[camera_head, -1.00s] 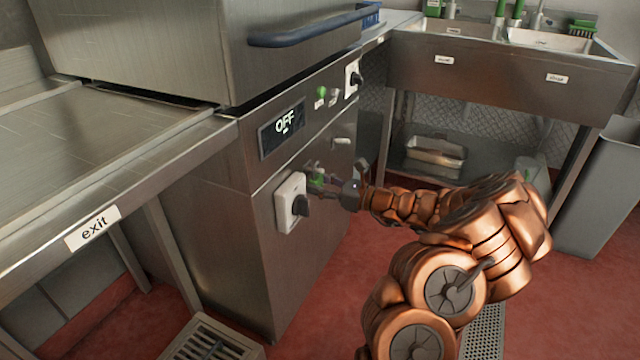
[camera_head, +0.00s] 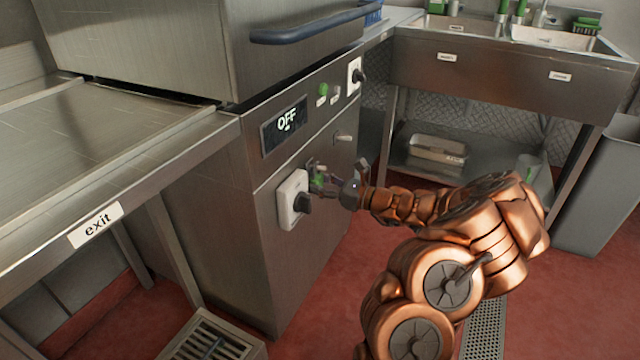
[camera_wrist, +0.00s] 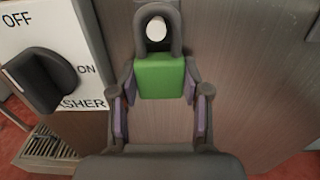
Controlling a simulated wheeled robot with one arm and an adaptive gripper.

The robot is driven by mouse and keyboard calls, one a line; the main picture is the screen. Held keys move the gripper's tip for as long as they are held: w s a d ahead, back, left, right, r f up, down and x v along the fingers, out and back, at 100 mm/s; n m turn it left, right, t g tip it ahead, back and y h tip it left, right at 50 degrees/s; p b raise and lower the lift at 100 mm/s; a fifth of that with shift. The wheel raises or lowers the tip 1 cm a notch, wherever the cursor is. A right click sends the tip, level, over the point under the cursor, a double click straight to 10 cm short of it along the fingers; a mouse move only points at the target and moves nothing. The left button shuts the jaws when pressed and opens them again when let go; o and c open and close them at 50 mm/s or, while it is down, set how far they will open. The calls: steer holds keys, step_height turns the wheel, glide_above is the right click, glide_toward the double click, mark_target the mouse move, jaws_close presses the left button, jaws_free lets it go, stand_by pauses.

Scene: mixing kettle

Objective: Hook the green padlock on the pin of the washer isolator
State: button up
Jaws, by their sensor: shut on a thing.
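The washer isolator (camera_head: 291,203) is a white box with a black knob on the machine's steel front. In the wrist view its white plate (camera_wrist: 75,30) fills the left, with OFF, ON and part of the washer label readable. My gripper (camera_wrist: 160,92) is shut on the green padlock (camera_wrist: 160,77), which is upright with its dark shackle pointing up and away from me. A pale round shape, perhaps the pin's end, shows inside the shackle loop. I cannot tell whether the shackle is around it or in front of it. In the head view the padlock (camera_head: 317,183) is small, beside the isolator's right edge.
The steel machine front carries an OFF display (camera_head: 284,127), a green button (camera_head: 322,89) and a second isolator (camera_head: 355,76) farther back. A sink unit (camera_head: 480,75) stands behind. A floor grate (camera_head: 212,338) lies at the lower left.

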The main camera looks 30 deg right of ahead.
steer(key=o, duration=1.2)
steer(key=shift+o, duration=0.2)
steer(key=o, duration=0.5)
steer(key=shift+c, duration=0.2)
steer(key=p+v, duration=0.4)
steer(key=v, duration=0.3)
steer(key=shift+p, duration=0.4)
